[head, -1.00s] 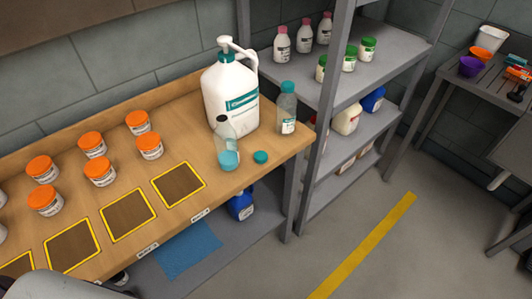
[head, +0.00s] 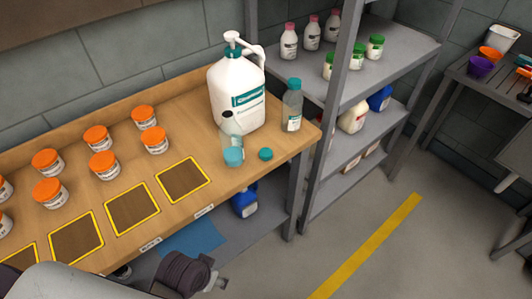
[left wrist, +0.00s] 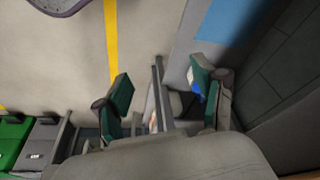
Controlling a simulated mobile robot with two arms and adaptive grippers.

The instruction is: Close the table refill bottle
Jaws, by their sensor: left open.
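A clear refill bottle (head: 232,146) with teal liquid low inside stands upright on the wooden table. Its dark top shows no teal cap. A small teal cap (head: 265,154) lies on the table just right of it, apart from it. My left arm enters at the bottom left of the head view, below the table's front edge and well away from the bottle. In the left wrist view my left gripper (left wrist: 162,92) has its fingers wide apart with nothing between them. The bottle and cap cannot be made out there. My right gripper is not in view.
A large white pump jug (head: 237,92) stands close behind the bottle. A teal-capped bottle (head: 291,106) stands to the right near the table end. Several orange-lidded jars (head: 104,165) and yellow-framed squares (head: 183,180) lie left. A grey shelf unit (head: 308,180) adjoins the right.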

